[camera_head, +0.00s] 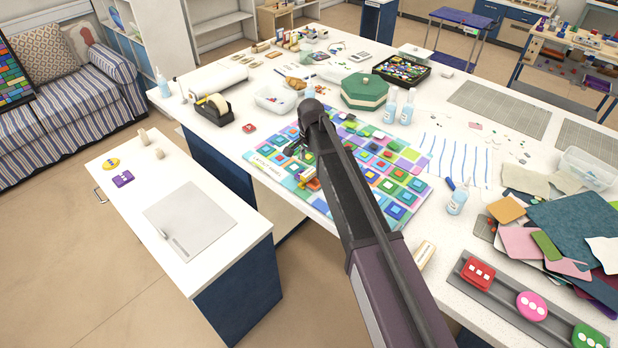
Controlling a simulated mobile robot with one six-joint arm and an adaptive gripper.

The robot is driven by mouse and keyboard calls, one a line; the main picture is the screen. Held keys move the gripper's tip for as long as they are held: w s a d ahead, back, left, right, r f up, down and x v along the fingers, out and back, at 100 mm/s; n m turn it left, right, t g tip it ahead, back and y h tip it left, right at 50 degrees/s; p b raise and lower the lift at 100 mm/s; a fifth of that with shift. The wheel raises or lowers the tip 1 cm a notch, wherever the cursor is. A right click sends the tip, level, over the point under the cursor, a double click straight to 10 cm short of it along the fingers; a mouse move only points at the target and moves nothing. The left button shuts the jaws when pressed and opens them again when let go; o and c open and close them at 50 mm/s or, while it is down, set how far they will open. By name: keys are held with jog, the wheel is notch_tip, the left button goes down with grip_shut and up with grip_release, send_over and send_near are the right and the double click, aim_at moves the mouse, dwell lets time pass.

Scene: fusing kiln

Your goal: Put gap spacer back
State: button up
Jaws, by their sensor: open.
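No object is clearly readable as the gap spacer. A small orange, yellow and white piece (309,178) sits on the colourful layout panel (262,158), just below my gripper. My gripper (295,152) is above the left part of the panel, open, and small in the view; I see nothing held in it. My arm hides part of the panel. Similar red (478,272), pink (531,305) and green (588,337) pieces sit along a grey rail (505,308).
Sheets of coloured glass (575,235) crowd the right. A labelled wooden block (424,254) lies near the front edge. The cabinet top is mostly clear.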

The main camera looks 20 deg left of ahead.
aim_at(309, 172)
jog(key=shift+f, duration=0.1)
jog(key=f+b, duration=0.3)
jog(key=shift+s+a+f+b, duration=0.15)
jog(key=shift+s+f+b, duration=0.1)
jog(key=shift+s+b, duration=0.1)
jog(key=shift+f+b, duration=0.75)
jog(key=shift+b, duration=0.05)
grip_shut()
